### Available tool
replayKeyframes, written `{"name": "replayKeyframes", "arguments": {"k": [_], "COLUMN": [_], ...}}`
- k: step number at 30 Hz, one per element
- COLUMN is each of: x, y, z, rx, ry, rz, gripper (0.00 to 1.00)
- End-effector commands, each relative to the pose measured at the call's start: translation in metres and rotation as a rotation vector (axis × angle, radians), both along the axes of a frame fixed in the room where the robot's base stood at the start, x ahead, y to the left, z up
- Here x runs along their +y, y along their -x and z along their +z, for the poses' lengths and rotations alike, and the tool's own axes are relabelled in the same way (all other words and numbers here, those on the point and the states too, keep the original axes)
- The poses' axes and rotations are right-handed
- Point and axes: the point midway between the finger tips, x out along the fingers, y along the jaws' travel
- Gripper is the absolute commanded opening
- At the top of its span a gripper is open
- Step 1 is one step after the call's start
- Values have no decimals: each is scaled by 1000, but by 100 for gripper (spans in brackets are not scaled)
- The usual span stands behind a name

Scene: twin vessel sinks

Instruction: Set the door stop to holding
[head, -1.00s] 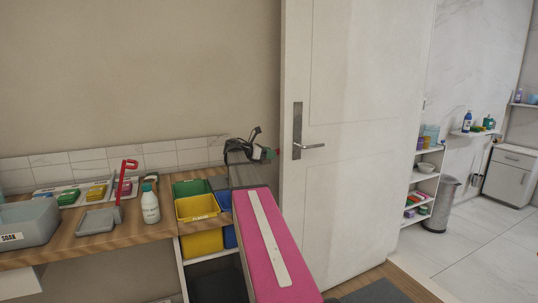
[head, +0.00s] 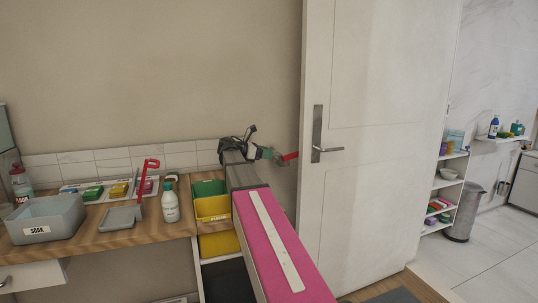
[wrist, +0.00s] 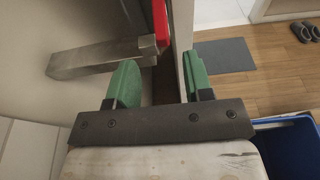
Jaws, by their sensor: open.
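The door stop shows in the wrist view as a grey metal bar (wrist: 100,58) along the wall with a red part (wrist: 160,22) at its end. The red part (head: 290,156) also shows in the head view, between my gripper and the white door (head: 385,130). My gripper (wrist: 160,78) is open, with green fingers and nothing between them. In the wrist view the left fingertip is close to the bar's end and the right one is close to the door's edge; I cannot tell whether either touches. In the head view my gripper (head: 267,153) is left of the door.
A wooden counter (head: 125,238) at the left holds a grey soak tub (head: 45,218), a white bottle (head: 170,203) and coloured bins (head: 212,207). My arm extends over its right end. A blue bin (wrist: 290,145) and grey mat (wrist: 223,55) lie right in the wrist view.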

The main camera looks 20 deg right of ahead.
Motion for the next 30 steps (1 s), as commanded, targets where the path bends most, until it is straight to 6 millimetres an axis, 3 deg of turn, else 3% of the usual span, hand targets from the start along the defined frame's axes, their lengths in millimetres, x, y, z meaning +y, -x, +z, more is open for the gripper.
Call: {"name": "replayKeyframes", "arguments": {"k": [4, 8, 11, 17, 30], "x": [0, -2, -7, -24, -57], "y": [0, 0, -1, -3, -4], "z": [0, 1, 4, 16, 53], "rx": [0, -30, -121, -485, -1372], "ry": [0, -8, -31, -116, -241], "rz": [0, -11, -44, -198, -752], "gripper": [44, 1, 0, 0, 0]}}
